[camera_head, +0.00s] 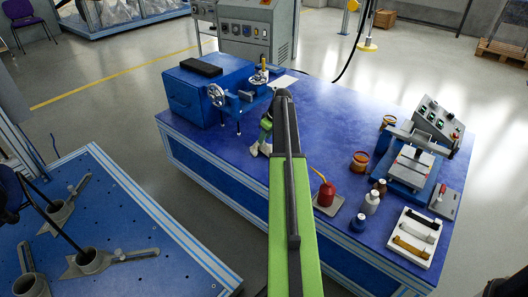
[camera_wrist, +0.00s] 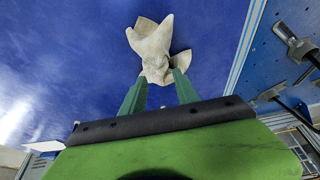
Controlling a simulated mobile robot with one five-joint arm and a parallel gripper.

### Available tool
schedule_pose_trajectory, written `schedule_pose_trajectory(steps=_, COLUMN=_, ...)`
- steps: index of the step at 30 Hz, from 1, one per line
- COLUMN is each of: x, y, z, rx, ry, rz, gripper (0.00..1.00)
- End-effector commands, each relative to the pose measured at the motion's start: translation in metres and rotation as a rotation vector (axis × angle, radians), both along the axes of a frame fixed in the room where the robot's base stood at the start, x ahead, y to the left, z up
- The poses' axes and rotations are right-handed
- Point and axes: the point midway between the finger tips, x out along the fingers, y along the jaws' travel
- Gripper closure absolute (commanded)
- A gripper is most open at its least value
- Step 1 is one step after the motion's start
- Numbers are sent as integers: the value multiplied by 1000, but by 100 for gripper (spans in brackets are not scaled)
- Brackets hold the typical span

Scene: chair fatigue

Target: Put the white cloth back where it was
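The white cloth (camera_wrist: 152,42) is bunched and crumpled in the wrist view, beyond my fingertips. Its narrow lower part lies between the two green fingers and fills the gap, and it flares out away from them. My gripper (camera_wrist: 160,75) appears shut on this narrow part. In the head view, my gripper (camera_head: 266,137) is over the left part of the blue bench (camera_head: 330,110), close to its front edge. Only small pale bits of the cloth (camera_head: 254,149) show there under the green fingers. Whether the cloth touches the bench is hard to tell.
A blue machine with handwheels (camera_head: 205,95) stands behind and left of my gripper. A red oil can (camera_head: 325,194), a white bottle (camera_head: 370,202) and a white tray (camera_head: 399,248) are at the right. Another blue table (camera_head: 110,220) with metal parts lies left, across a gap.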

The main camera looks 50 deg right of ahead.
Motion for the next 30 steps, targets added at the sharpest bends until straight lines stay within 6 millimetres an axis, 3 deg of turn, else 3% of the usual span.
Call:
schedule_pose_trajectory(steps=1, x=0, y=0, z=0, rx=0, ry=0, rz=0, gripper=56)
schedule_pose_trajectory(steps=5, x=0, y=0, z=0, rx=0, ry=0, rz=0, gripper=40)
schedule_pose_trajectory(steps=17, x=-2, y=0, z=7, rx=0, ry=0, rz=0, gripper=40)
schedule_pose_trajectory(steps=23, x=-11, y=-1, z=36, rx=0, ry=0, rz=-1, gripper=40)
schedule_pose_trajectory(steps=30, x=-30, y=-3, z=91, rx=0, ry=0, rz=-1, gripper=40)
